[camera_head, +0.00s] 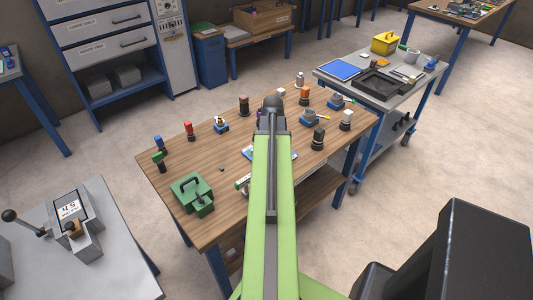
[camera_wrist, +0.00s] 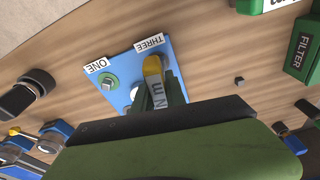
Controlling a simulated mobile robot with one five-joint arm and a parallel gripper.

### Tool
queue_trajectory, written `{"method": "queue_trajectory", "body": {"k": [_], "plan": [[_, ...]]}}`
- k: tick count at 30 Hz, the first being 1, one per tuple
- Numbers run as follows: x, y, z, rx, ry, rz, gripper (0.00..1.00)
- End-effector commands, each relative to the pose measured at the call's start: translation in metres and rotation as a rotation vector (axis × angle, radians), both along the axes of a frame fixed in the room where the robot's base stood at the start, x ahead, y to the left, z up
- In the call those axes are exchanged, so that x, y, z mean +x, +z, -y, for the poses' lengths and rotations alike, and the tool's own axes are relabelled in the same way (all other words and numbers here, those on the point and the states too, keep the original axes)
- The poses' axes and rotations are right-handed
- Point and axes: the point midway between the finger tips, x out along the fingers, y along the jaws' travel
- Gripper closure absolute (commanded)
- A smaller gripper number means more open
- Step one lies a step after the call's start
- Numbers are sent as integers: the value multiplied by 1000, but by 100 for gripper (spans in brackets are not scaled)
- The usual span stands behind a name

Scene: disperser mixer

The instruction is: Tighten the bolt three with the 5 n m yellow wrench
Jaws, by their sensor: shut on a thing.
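In the wrist view, my gripper (camera_wrist: 160,98) is shut on a wrench with a yellow end (camera_wrist: 153,66) and a grey band marked "N m" (camera_wrist: 159,95). The wrench is over the blue plate (camera_wrist: 122,66), beside the THREE label (camera_wrist: 149,43). Bolt three is not clearly visible; the wrench and fingers cover that area, so I cannot tell whether they touch. A bolt in a green ring (camera_wrist: 108,83) sits by the ONE label (camera_wrist: 97,66). A white round spot (camera_wrist: 135,92) shows left of the fingers. In the head view, my arm hides most of the plate (camera_head: 287,154).
A grey trolley (camera_head: 325,72) stands at the back right. A grey bench (camera_head: 105,262) stands at the front left.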

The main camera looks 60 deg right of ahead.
Motion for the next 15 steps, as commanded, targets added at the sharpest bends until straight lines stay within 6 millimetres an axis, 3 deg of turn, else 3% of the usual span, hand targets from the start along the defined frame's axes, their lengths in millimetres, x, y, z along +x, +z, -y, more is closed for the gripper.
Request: {"method": "queue_trajectory", "body": {"k": [6, 15], "plan": [[-1, -1, 1, 0, -326, 0, 100], [-1, -1, 1, 1, -370, -2, 100]]}}
